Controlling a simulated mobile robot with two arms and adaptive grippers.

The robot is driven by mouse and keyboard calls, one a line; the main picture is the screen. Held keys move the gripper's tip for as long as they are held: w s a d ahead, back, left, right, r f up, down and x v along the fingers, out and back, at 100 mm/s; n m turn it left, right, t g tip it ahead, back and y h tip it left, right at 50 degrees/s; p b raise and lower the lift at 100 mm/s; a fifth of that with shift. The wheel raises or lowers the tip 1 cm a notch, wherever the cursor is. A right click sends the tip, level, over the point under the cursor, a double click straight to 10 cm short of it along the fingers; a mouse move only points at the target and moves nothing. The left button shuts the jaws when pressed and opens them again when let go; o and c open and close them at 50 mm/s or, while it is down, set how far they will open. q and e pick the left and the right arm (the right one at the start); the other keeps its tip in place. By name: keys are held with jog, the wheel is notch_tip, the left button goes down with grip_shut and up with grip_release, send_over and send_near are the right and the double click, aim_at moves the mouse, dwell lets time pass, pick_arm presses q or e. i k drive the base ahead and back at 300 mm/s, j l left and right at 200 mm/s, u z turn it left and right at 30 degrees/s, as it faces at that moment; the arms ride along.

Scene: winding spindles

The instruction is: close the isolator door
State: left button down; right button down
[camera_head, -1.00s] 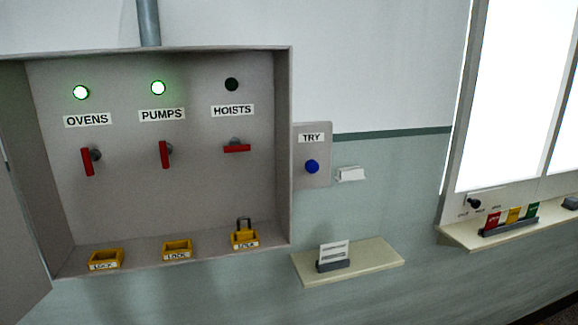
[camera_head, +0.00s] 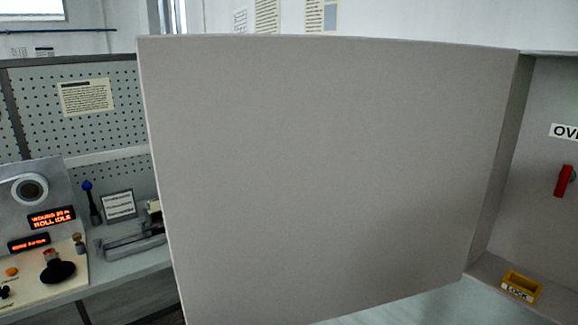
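The isolator door (camera_head: 330,180) is a large plain grey panel that fills the middle of the head view. It stands open, swung out to the left of the isolator box (camera_head: 508,150), joined along the box's left edge. No handle shows on the face in view. Inside the box, at the right edge of the picture, are a red switch handle (camera_head: 564,181), a partly cut-off label (camera_head: 565,132) and a yellow lock holder (camera_head: 521,286). Neither of my grippers is in view.
Left of the door, a bench (camera_head: 130,262) carries a control panel with lit red displays (camera_head: 52,217), a black knob (camera_head: 58,268) and a blue-topped lever (camera_head: 91,203). A perforated board (camera_head: 110,110) stands behind it. Papers (camera_head: 267,16) hang on the wall above the door.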

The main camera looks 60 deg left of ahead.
aim_at(301, 179)
jog(key=j+u, duration=0.35)
jog(key=j, duration=0.2)
jog(key=k+j+u, duration=0.1)
jog(key=j+u, duration=0.2)
jog(key=j, duration=0.3)
jog(key=j+z, duration=0.4)
jog(key=k+j+z, duration=0.15)
jog(key=j+z, duration=0.25)
jog(key=j, duration=0.15)
